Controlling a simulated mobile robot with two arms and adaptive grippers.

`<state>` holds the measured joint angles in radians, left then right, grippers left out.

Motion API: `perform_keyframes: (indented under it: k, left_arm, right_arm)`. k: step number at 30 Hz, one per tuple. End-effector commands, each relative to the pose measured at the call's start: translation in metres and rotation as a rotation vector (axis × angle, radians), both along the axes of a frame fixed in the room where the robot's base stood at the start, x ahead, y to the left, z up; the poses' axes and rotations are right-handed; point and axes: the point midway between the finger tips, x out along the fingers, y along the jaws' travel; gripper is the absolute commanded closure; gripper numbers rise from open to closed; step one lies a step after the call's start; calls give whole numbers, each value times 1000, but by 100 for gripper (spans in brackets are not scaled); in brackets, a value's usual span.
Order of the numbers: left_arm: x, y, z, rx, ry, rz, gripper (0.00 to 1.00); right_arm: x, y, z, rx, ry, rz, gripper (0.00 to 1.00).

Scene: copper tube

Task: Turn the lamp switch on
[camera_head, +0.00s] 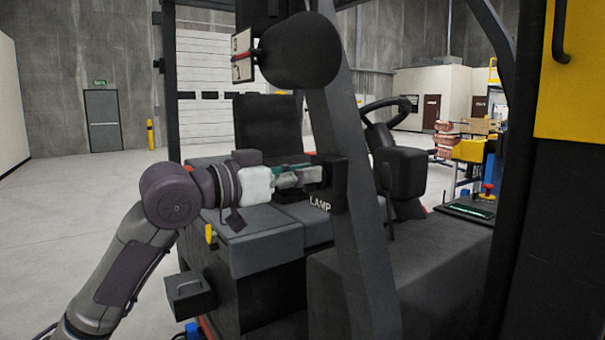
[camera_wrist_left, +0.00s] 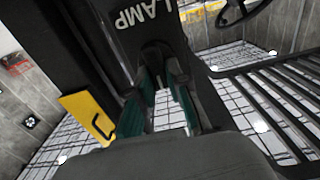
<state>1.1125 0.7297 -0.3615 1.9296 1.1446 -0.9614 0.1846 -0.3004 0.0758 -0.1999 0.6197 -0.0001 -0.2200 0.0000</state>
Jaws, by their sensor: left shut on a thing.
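The lamp switch is on a black box (camera_head: 337,182) marked LAMP, fixed to the dark pillar of a vehicle like a forklift. In the left wrist view the LAMP box (camera_wrist_left: 165,22) is at the top, upside down. My left gripper (camera_head: 308,176) reaches in from the left, its green-padded fingers right at the box. In the left wrist view the fingers (camera_wrist_left: 158,80) are around the dark switch knob (camera_wrist_left: 155,52), shut on it. The knob is mostly hidden by the fingers in the head view, so its on or off position cannot be told. My right gripper is not in view.
The pillar (camera_head: 352,230) rises just right of the box. A black round lamp housing (camera_head: 300,52) hangs above my left gripper. The seat (camera_head: 268,125) is behind it, and a steering wheel (camera_head: 388,112) is to the right. Open floor (camera_head: 70,220) lies at the left.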

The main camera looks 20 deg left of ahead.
Motion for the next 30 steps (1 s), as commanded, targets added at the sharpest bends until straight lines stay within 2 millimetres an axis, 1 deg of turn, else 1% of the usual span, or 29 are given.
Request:
perform_keyframes:
  k: [5,10,30]
  left_arm:
    - [-1,-1,1,50,-38,0,100]
    - [-1,-1,1,140,-108,1,100]
    - [-5,-6,-2,620,-482,0,100]
  right_arm:
    - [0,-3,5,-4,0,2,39]
    - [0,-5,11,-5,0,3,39]
    - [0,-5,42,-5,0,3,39]
